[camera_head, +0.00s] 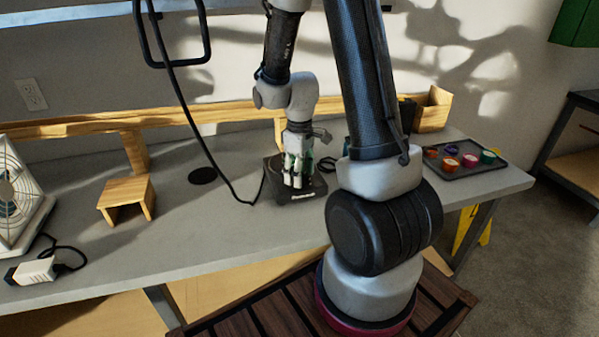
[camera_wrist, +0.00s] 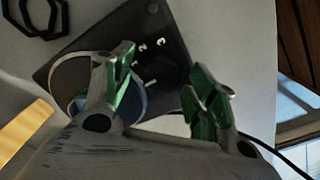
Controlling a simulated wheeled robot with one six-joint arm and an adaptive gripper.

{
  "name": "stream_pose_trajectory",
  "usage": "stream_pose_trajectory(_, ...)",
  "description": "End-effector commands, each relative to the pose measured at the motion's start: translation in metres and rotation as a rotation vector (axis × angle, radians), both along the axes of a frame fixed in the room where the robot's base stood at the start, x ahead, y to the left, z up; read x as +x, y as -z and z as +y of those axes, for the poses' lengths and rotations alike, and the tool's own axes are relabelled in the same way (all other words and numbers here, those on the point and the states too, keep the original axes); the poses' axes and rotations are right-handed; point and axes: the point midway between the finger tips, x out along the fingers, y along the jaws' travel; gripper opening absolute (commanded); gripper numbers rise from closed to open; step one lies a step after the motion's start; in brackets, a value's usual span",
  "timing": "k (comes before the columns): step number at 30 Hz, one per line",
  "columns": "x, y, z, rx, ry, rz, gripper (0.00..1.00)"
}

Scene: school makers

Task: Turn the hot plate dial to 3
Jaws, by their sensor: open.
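The hot plate (camera_head: 312,190) is a dark, squarish unit on the grey table. In the wrist view, the hot plate (camera_wrist: 172,50) shows white markings, including a 2 and a 3, and a round plate (camera_wrist: 70,75) partly behind my left finger. I cannot make out the dial clearly; a finger may hide it. My gripper (camera_head: 298,172) points down over the hot plate. In the wrist view my gripper (camera_wrist: 163,78) is open, its green-padded fingers apart with nothing between them. One finger overlaps the hot plate near the markings; I cannot tell whether it touches.
A small wooden stand (camera_head: 127,192) and a white fan (camera_head: 15,190) are to the left. A dark tray (camera_head: 485,172) with several coloured round pieces is to the right. A black cable (camera_head: 215,165) hangs down to the table left of the hot plate.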

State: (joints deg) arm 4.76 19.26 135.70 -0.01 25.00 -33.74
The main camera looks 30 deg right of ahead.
Motion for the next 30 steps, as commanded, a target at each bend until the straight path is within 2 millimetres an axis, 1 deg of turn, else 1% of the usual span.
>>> stream_pose_trajectory(5,-0.0001,0.0003,0.0,0.0,0.0,0.0,0.57)
stream_pose_trajectory(6,-0.0001,0.0002,0.0,0.0,0.0,0.0,0.56)
stream_pose_trajectory(11,-0.0001,0.0001,0.0,0.0,0.0,0.0,0.27)
stream_pose_trajectory(12,-0.0001,0.0,0.0,0.0,0.0,0.0,0.19)
stream_pose_trajectory(14,-0.0001,0.0,0.0,0.0,0.0,0.0,0.1)
stream_pose_trajectory(23,0.0,-0.0001,0.0,0.0,0.023,0.0,0.1)
stream_pose_trajectory(30,0.0,-0.0002,-0.0001,0.0,0.139,0.0,0.1)
